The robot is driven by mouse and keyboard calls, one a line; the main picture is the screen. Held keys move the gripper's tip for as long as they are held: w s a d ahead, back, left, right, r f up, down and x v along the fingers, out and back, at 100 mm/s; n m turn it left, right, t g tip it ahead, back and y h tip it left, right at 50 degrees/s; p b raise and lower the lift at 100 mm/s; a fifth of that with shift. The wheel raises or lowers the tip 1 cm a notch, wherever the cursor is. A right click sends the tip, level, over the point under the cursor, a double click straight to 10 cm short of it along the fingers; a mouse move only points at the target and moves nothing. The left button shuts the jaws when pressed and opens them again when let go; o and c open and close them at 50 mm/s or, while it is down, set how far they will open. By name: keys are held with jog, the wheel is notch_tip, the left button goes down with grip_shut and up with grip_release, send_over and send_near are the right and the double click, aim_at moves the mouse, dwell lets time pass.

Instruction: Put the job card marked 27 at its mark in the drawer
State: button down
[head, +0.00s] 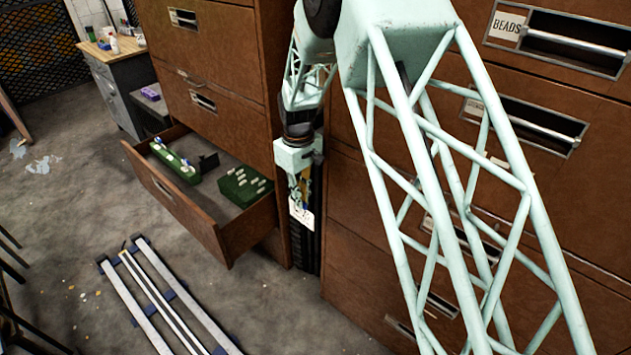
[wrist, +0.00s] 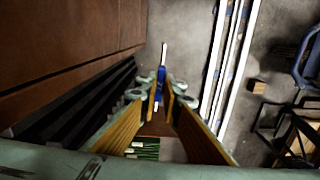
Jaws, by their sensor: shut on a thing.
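My gripper (head: 301,186) hangs beside the cabinet, to the right of the open drawer (head: 170,206), and is shut on a white card (head: 300,214). The card hangs below the fingers; its number is too small to read. In the wrist view, the yellow-padded fingers (wrist: 161,92) close around a narrow white and blue thing seen nearly edge-on. The drawer holds a row of green cards with white tabs (head: 175,163) at left and another green group (head: 245,187) at right. I cannot make out the mark.
Brown cabinet fronts (head: 215,45) rise behind the drawer, and more drawer fronts with handles stand at right, one labelled BEADS (head: 507,27). Pale rails (head: 160,298) lie on the floor before the drawer. A workbench (head: 112,50) stands at the far left.

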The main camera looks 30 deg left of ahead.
jog(key=f, duration=0.3)
jog(key=shift+s+a+f, duration=0.25)
jog(key=shift+s+f, duration=0.05)
jog(key=shift+a, duration=0.1)
